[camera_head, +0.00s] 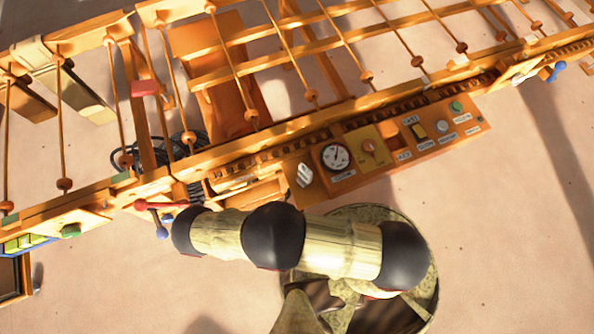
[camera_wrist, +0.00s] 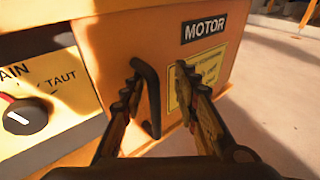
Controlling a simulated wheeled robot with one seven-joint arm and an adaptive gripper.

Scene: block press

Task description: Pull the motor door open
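The motor door (camera_wrist: 115,50) is an orange panel on a box marked MOTOR in the wrist view. It looks closed, though its seams are hard to make out. A black bar handle (camera_wrist: 148,92) stands out from it. My gripper (camera_wrist: 157,74) is open, with its dark ridged fingers on either side of the handle. The left finger is close to the handle or touching it; I cannot tell which. A gap shows between the handle and the right finger. In the head view, my arm reaches left to the orange frame, and the door and handle cannot be made out.
A dial panel (camera_wrist: 45,105) marked TAUT is left of the box. In the head view, a control panel (camera_head: 420,138) with a gauge (camera_head: 335,156) sits on the frame's front. Red and blue lever ends (camera_head: 161,218) are beside my wrist. Bare floor lies at right.

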